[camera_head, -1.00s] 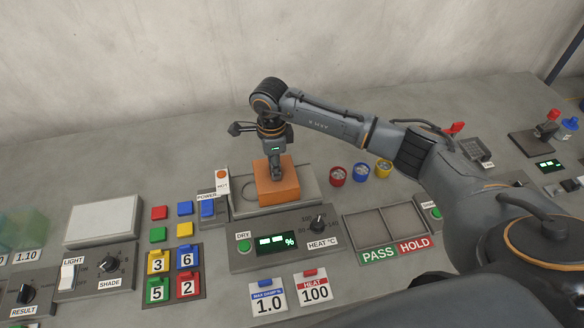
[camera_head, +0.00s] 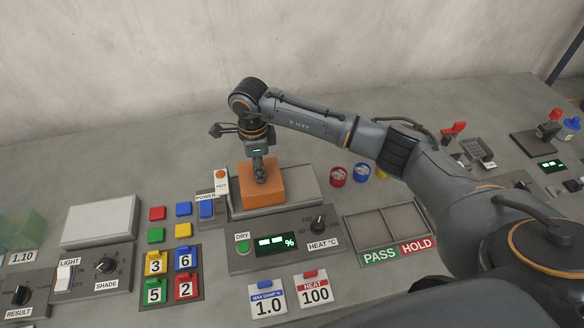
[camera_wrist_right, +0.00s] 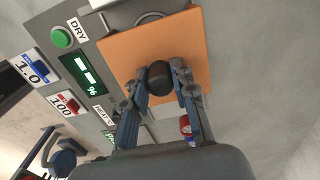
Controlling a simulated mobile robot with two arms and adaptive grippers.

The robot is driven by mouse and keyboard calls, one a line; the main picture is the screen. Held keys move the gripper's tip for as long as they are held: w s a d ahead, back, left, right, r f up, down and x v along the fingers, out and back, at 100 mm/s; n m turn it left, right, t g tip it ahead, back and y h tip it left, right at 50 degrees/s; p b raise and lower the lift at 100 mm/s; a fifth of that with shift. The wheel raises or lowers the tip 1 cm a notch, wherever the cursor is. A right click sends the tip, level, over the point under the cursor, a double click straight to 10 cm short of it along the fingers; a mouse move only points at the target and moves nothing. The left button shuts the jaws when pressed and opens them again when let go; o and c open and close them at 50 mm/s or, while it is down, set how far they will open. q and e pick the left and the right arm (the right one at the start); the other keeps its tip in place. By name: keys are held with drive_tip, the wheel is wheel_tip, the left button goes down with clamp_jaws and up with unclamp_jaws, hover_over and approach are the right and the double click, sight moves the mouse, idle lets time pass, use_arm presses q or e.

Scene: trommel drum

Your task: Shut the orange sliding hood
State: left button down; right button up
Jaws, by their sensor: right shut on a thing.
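The orange sliding hood (camera_head: 268,189) is a box-shaped cover on the grey dryer unit (camera_head: 300,184) in the head view. It sits over the left part of the unit's top, and the plate to its right is bare. The round recess is hidden in the head view. My right gripper (camera_head: 260,177) is above the hood, shut on its dark round knob. In the right wrist view the gripper (camera_wrist_right: 163,72) has its fingers on both sides of the knob (camera_wrist_right: 160,78), over the hood's orange top (camera_wrist_right: 122,52). My left gripper is not in view.
A POWER switch (camera_head: 206,209) and HOT lamp (camera_head: 221,180) stand close left of the hood. Red (camera_head: 338,175) and blue (camera_head: 360,172) round cups are to the right, near my forearm. The control panel with DRY button (camera_head: 242,248) lies in front.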

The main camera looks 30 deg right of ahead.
sight(250, 178)
drive_tip(key=shift+a+f+b, duration=0.25)
drive_tip(key=shift+a, duration=0.35)
drive_tip(key=shift+a+f+b, duration=0.2)
drive_tip(key=shift+a+f, duration=0.05)
drive_tip(key=shift+a, duration=0.35)
drive_tip(key=o, duration=1.7)
drive_tip(key=shift+w, duration=0.3)
drive_tip(key=shift+r, duration=0.1)
drive_tip(key=shift+r, duration=0.25)
drive_tip(key=shift+r+p, duration=1.75)
drive_tip(key=shift+r, duration=1.7)
